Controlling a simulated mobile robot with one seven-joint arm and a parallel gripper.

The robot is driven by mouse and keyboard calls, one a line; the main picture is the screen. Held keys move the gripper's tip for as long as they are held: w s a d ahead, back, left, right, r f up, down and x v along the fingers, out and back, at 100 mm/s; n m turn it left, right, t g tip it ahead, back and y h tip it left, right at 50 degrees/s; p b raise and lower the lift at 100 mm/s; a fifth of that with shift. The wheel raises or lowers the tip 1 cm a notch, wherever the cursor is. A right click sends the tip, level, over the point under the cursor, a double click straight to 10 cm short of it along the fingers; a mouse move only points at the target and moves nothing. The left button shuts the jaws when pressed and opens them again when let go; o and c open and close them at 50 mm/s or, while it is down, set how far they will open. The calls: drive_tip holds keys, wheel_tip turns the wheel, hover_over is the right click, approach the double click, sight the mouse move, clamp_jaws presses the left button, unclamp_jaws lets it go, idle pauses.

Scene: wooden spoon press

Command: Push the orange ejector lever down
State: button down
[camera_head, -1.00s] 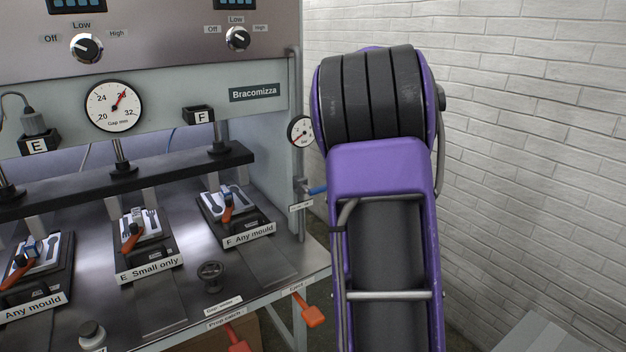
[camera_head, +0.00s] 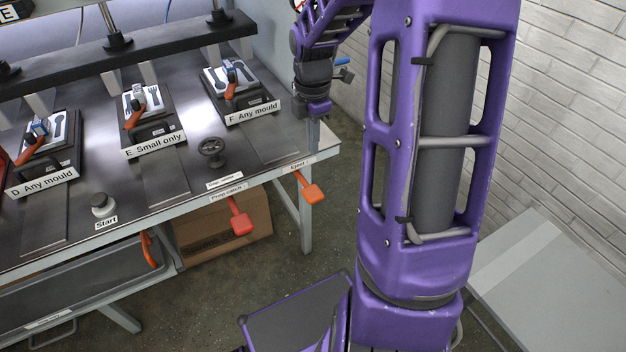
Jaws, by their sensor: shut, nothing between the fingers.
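The orange ejector lever (camera_head: 310,189) sticks out from the front edge of the press table near its right corner, below the "Eject" label. It has a flat orange paddle at its end. My gripper (camera_head: 314,143) hangs pointing down by the table's right corner. It is shut and empty, and in the picture it is above the lever with a gap between them. How far apart they are in depth is hard to tell.
A second orange-red lever (camera_head: 240,218) by the "Prop catch" label sits to the left. A black handwheel (camera_head: 211,148) and mould station F (camera_head: 236,88) are on the tabletop. A cardboard box (camera_head: 222,232) lies below. A grey surface (camera_head: 555,270) is at right.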

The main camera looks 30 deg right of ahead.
sight(313, 192)
wheel_tip(313, 192, down, 14)
drive_tip(key=b, duration=0.2)
drive_tip(key=shift+b, duration=0.3)
